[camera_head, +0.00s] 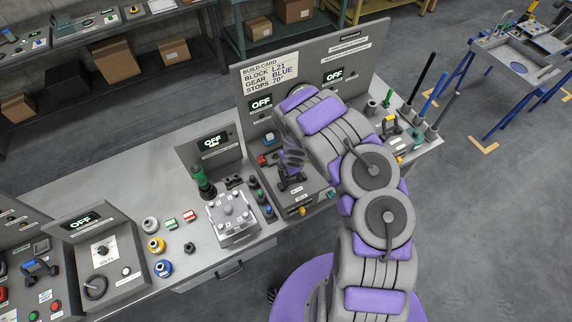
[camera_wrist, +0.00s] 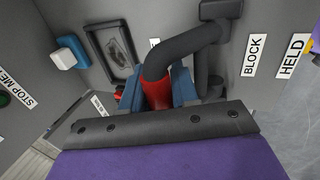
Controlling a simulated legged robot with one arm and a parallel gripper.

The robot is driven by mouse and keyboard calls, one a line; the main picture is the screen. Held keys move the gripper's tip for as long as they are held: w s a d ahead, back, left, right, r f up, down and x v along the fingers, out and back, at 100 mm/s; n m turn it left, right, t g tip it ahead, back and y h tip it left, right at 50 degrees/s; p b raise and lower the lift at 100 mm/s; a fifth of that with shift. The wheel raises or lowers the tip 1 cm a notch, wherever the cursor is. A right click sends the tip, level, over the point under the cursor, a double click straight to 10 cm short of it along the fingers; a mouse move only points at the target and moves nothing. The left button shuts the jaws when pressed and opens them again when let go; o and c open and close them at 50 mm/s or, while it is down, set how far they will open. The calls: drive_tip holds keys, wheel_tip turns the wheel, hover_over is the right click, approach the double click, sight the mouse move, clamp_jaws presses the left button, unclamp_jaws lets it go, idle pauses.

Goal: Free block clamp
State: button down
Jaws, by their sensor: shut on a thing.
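The block clamp shows in the wrist view as a thick black bent lever (camera_wrist: 188,42) with a red grip (camera_wrist: 156,94) at its near end. My gripper (camera_wrist: 157,88) has its blue-grey fingers on both sides of the red grip and is shut on it. The lever bends right toward a black block beside the labels BLOCK (camera_wrist: 254,55) and HELD (camera_wrist: 291,56). In the head view my gripper (camera_head: 291,160) is over the bench station below the build card, in front of dark clamp parts (camera_head: 290,181). The finger tips and the lower clamp are partly hidden.
A build card (camera_head: 266,78) reads block L21, gear BLUE, stops 70°. Displays reading OFF (camera_head: 261,102) stand on the panels. A blue and white switch (camera_wrist: 68,50) is close by. A grey block fixture (camera_head: 233,216), green-handled tool (camera_head: 204,183) and small parts occupy the bench to the left.

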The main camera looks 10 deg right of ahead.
drive_tip(key=c, duration=1)
unclamp_jaws()
drive_tip(key=shift+w+f, duration=0.1)
drive_tip(key=shift+w, duration=0.05)
drive_tip(key=shift+o, duration=0.2)
drive_tip(key=shift+a, duration=0.1)
drive_tip(key=shift+r, duration=0.2)
drive_tip(key=v, duration=1.7)
